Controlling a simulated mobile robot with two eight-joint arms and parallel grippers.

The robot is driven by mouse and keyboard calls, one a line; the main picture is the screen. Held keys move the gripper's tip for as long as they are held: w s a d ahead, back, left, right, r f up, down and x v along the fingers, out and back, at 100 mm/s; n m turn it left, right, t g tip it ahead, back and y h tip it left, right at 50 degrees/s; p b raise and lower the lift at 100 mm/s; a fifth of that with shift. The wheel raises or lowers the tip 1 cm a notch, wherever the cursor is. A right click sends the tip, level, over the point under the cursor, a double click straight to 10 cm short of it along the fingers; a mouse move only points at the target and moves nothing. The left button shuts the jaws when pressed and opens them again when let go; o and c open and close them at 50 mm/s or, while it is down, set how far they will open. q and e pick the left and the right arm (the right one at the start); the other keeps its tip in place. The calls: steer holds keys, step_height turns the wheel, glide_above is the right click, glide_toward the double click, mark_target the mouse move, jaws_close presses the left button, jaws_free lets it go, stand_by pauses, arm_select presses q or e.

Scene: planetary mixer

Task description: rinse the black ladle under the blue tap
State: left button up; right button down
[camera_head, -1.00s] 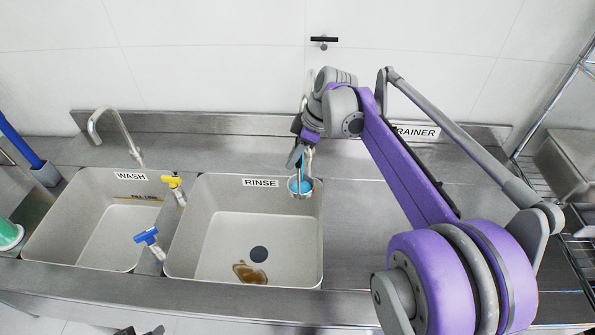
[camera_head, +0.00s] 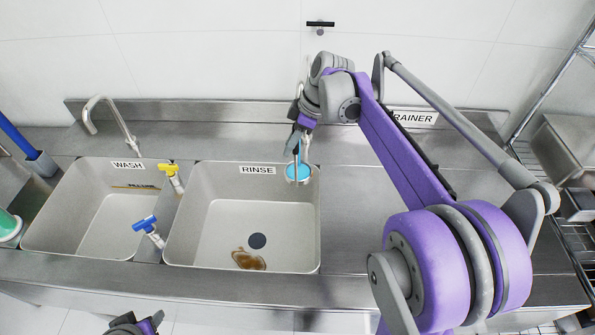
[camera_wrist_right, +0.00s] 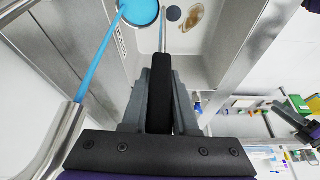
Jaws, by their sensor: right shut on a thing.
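The black ladle's dark handle (camera_wrist_right: 160,95) is between the jaws of my right gripper (camera_wrist_right: 160,110), which is shut on it. Its bowl (camera_head: 298,173) is at the back right corner of the rinse sink (camera_head: 210,235), and a blue disc, apparently water, fills it. A blue stream (camera_wrist_right: 95,65) runs from a metal spout (camera_wrist_right: 58,135) and meets the left edge of the bowl in the right wrist view. The blue tap handle (camera_head: 145,224) is on the divider between the sinks. My left gripper (camera_head: 135,324) is low in the head view, mostly cut off.
The rinse sink has a dark drain (camera_head: 257,241) and a brown stain (camera_head: 248,260). The yellow tap handle (camera_head: 168,170) and the wash sink (camera_head: 90,225) are to its left. Clear steel counter (camera_head: 350,230) lies right of it; a wire rack (camera_head: 565,215) stands at far right.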

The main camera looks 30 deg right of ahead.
mark_target(296, 151)
steer(key=shift+s+d, duration=0.1)
steer(key=shift+d, duration=0.1)
arm_select(q)
steer(key=shift+r, duration=0.1)
arm_select(e)
steer(key=shift+s+d, duration=0.15)
steer(key=shift+d, duration=0.2)
steer(key=shift+s+a, duration=0.35)
steer(key=shift+s, duration=0.35)
steer(key=shift+s+a, duration=0.3)
steer(key=shift+s, duration=0.35)
steer(key=shift+s+a, duration=0.35)
steer(key=shift+s, duration=0.4)
steer(key=shift+s+a, duration=0.35)
steer(key=shift+s, duration=0.45)
steer(key=shift+s+a, duration=0.35)
steer(key=shift+s, duration=0.4)
steer(key=shift+r, duration=0.1)
